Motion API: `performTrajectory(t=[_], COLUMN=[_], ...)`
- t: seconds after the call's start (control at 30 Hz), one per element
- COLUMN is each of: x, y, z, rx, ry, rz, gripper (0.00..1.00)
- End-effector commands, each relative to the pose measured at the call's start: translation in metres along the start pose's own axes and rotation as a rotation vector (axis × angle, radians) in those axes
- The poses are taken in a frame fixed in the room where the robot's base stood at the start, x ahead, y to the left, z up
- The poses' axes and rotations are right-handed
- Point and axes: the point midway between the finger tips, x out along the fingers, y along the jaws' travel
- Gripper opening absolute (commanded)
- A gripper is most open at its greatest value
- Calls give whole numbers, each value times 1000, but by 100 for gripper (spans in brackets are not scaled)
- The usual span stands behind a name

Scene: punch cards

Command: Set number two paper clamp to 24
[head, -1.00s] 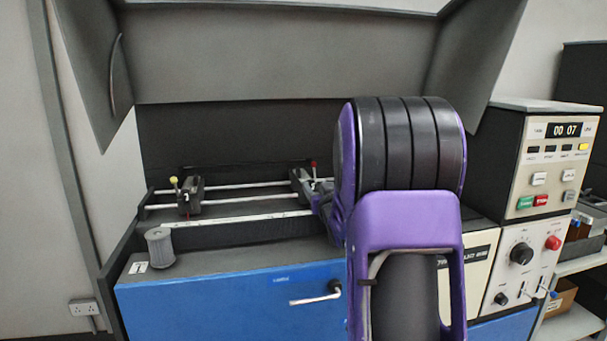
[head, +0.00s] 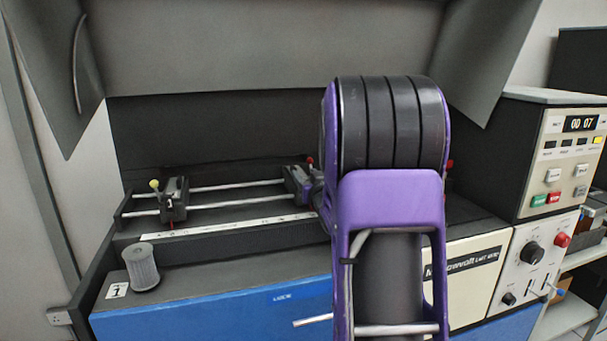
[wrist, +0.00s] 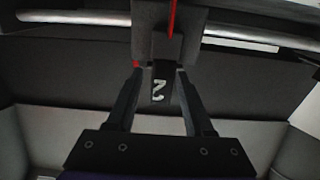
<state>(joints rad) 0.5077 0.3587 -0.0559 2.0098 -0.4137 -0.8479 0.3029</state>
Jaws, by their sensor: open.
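The number two clamp (wrist: 161,88) is a dark block with a white "2" on its face and a red rod above, seen at the top middle of the wrist view. My gripper (wrist: 160,72) is open, with one finger on each side of the clamp's lower part; I cannot tell whether they touch it. In the head view the dark clamp with a red knob (head: 301,184) sits on the rails, just left of my arm, which hides my fingertips. A white scale strip (head: 225,228) runs along the front of the rails. Its numbers are too small to read.
Another clamp with a pale yellow knob (head: 173,199) sits further left on the rails (head: 236,204). A grey ribbed cylinder (head: 141,267) stands at the front left. A control panel (head: 553,160) stands at right. A grey hood (head: 270,45) overhangs the back.

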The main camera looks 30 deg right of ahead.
Motion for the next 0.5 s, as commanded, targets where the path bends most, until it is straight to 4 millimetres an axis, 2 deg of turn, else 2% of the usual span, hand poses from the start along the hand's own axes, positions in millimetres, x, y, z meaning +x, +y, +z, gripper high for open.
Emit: performTrajectory(t=[0.2,0.4,0.5], x=[0,0,0], y=[0,0,0], z=[0,0,0], rx=[0,0,0], ry=[-1,-1,-1], rz=[0,0,0], gripper=[51,15,0])
